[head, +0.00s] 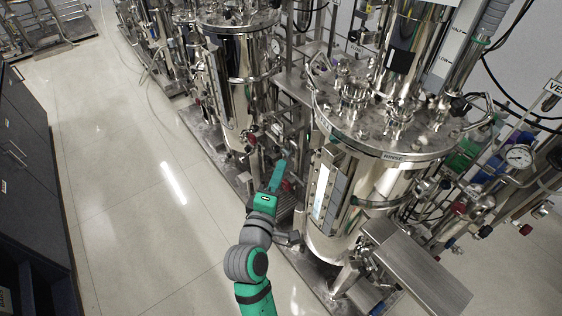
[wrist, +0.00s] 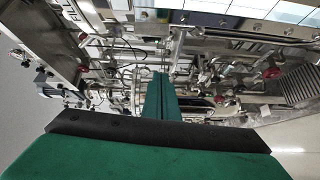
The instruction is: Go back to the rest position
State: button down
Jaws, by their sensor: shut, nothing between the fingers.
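My gripper (head: 281,166) is green and shows near the middle of the head view, at the end of my grey and green arm. It points away from me, in front of the gap between two steel tanks. In the wrist view its green fingers (wrist: 161,100) are together with nothing between them. The nearer steel tank (head: 375,192) stands just right of my gripper. The farther steel tank (head: 240,80) stands beyond it. Whether the gripper touches any pipe cannot be told.
Pipes and red-handled valves (head: 251,139) crowd the space between the tanks. A metal box (head: 415,265) juts out at the lower right. A pressure gauge (head: 518,156) is at the right. Dark cabinets (head: 25,165) line the left. The pale floor (head: 130,190) between is clear.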

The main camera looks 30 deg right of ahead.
jog(key=shift+a, duration=0.3)
jog(key=s+a+f+t+y, duration=0.2)
jog(key=s+a+f+y, duration=0.25)
jog(key=a+f, duration=0.3)
jog(key=s+a+f+t+y, duration=0.1)
jog(key=s+a+f+y, duration=0.35)
jog(key=a+f, duration=0.35)
jog(key=s+a+m+y, duration=0.2)
jog(key=s+a+m, duration=0.1)
jog(key=s, duration=0.7)
jog(key=s+a+m+y, duration=0.2)
jog(key=s+a+m, duration=0.2)
jog(key=s, duration=0.6)
jog(key=shift+s+a+r+m, duration=0.3)
jog(key=shift+s+a+r, duration=0.1)
jog(key=shift+a, duration=0.8)
jog(key=shift+w, duration=0.1)
